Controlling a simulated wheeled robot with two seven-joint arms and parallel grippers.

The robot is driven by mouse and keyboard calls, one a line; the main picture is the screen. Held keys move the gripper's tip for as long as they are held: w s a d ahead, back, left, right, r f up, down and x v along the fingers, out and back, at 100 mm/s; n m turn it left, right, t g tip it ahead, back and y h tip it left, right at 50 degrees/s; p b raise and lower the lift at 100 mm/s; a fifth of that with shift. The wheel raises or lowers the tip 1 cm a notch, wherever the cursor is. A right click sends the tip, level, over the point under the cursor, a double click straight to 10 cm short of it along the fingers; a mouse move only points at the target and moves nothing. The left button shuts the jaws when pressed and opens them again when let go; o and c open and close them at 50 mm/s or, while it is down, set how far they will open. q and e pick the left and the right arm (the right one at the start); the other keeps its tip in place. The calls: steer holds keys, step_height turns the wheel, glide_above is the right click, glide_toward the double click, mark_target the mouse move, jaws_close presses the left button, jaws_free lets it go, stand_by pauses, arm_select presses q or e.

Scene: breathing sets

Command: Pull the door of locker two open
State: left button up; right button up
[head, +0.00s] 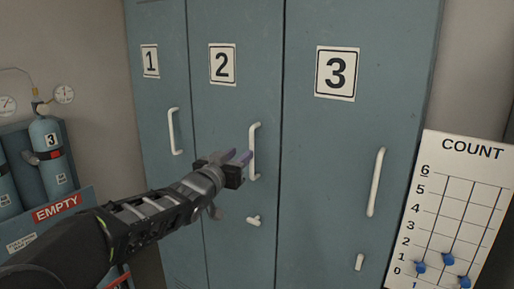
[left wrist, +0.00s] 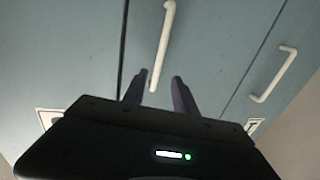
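Locker two's door (head: 230,120) is blue-grey, marked with a "2" sign (head: 222,64), and looks closed in the head view. Its white vertical bar handle (head: 253,150) is on the door's right side. A small white latch (head: 254,220) below it lies roughly level. My left gripper (head: 239,157) is at the handle's left side, with purple fingers pointing toward it. In the left wrist view, the fingers (left wrist: 158,88) are spread, and the handle (left wrist: 164,45) appears in line with the gap between them. I cannot tell whether they touch it. My right gripper is out of view.
Locker one (head: 160,100) and locker three (head: 335,150) flank locker two, both closed. A COUNT board (head: 465,165) with blue beads stands at the right.

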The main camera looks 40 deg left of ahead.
mark_target(251, 147)
arm_select(q)
steer(key=p+x, duration=0.1)
steer(key=x, duration=0.3)
steer(key=p+x, duration=0.1)
steer(key=x, duration=0.3)
steer(key=shift+d, duration=0.25)
jaws_close()
stand_by(1.4)
